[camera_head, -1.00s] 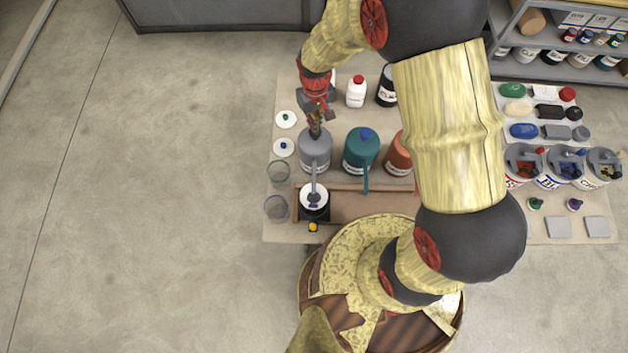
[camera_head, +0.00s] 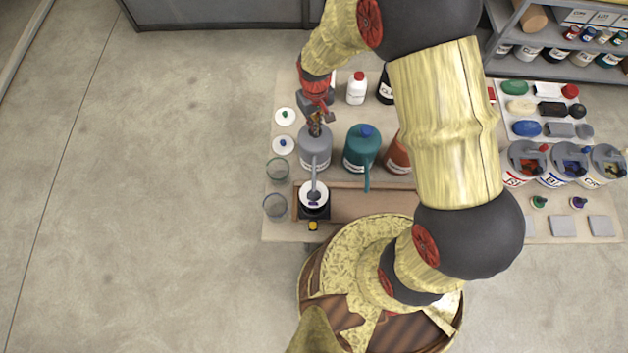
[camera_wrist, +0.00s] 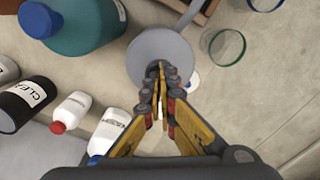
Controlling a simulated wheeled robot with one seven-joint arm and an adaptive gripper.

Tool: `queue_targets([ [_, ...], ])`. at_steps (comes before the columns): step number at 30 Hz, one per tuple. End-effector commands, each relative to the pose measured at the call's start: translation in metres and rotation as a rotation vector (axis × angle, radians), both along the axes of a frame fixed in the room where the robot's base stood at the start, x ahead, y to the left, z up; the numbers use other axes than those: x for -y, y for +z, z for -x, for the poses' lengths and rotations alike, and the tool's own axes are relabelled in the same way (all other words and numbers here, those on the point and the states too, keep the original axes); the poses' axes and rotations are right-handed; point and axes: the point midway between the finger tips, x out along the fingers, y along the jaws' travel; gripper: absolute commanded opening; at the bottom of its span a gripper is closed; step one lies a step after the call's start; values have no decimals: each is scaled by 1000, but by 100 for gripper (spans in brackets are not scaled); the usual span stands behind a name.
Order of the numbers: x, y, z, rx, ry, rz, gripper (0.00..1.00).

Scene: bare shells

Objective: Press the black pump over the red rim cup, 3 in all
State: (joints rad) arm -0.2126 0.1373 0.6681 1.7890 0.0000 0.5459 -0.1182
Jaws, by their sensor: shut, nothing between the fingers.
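The grey bottle (camera_head: 314,158) stands below my gripper (camera_head: 315,131), with its long spout pointing toward the front. Its pump top is mostly hidden by my fingers; a dark part shows beneath them in the wrist view. My gripper is shut and empty, with its fingertips (camera_wrist: 160,70) at the bottle's top; I cannot tell whether they touch it or how far the pump is down.
The teal bottle (camera_head: 361,150) with a blue top and an orange-red bottle (camera_head: 397,158) stand to the right. Two clear glasses (camera_head: 277,169) stand left of a wooden tray (camera_head: 365,206). White bottles stand behind. Two white lids (camera_head: 284,117) lie at the left edge.

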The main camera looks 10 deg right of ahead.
Motion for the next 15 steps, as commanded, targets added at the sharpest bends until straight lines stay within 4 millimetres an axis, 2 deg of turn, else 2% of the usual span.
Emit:
queue_targets([
  [8, 0, -3, 1, -3, 0, 1, 0],
  [15, 0, 6, 1, -3, 0, 1, 0],
])
